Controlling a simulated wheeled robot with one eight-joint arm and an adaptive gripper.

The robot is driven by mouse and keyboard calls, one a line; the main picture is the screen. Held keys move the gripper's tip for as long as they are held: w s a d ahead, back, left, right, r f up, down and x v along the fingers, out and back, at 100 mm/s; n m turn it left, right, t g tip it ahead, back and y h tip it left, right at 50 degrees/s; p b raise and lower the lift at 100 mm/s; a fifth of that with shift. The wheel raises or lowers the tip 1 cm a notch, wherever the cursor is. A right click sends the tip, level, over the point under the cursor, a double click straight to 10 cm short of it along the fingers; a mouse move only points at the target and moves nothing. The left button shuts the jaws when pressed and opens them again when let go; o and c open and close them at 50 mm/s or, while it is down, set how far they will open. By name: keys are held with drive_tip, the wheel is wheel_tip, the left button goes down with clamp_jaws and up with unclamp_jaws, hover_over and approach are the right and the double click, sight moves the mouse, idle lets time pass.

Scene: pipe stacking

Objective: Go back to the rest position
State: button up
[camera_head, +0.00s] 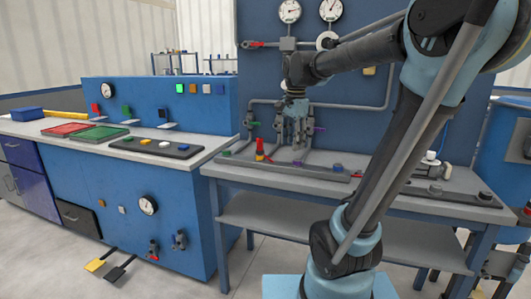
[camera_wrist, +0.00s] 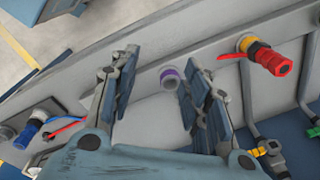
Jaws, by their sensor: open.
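My gripper (camera_head: 295,138) hangs over the workbench (camera_head: 395,192) in the head view, pointing down in front of the blue panel. In the wrist view my gripper (camera_wrist: 162,70) has its two fingers spread apart, and I see nothing held between them.
The blue panel (camera_head: 360,90) with gauges and grey pipes stands close behind my gripper. A blue piece (camera_wrist: 37,120) sits left in the wrist view. A blue console (camera_head: 170,220) with a light top stands left of the bench.

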drive_tip(key=s+d+f+n, duration=0.4)
drive_tip(key=s+f+n, duration=0.1)
drive_tip(key=s+f, duration=0.4)
drive_tip(key=s+d+f+n+t, duration=0.1)
drive_tip(key=s+d+f+n, duration=0.4)
drive_tip(key=s+f, duration=0.5)
drive_tip(key=shift+d+f+n, duration=0.15)
drive_tip(key=shift+f+n, duration=0.5)
drive_tip(key=shift+n, duration=0.15)
drive_tip(key=shift+w+f, duration=0.2)
drive_tip(key=shift+w, duration=0.2)
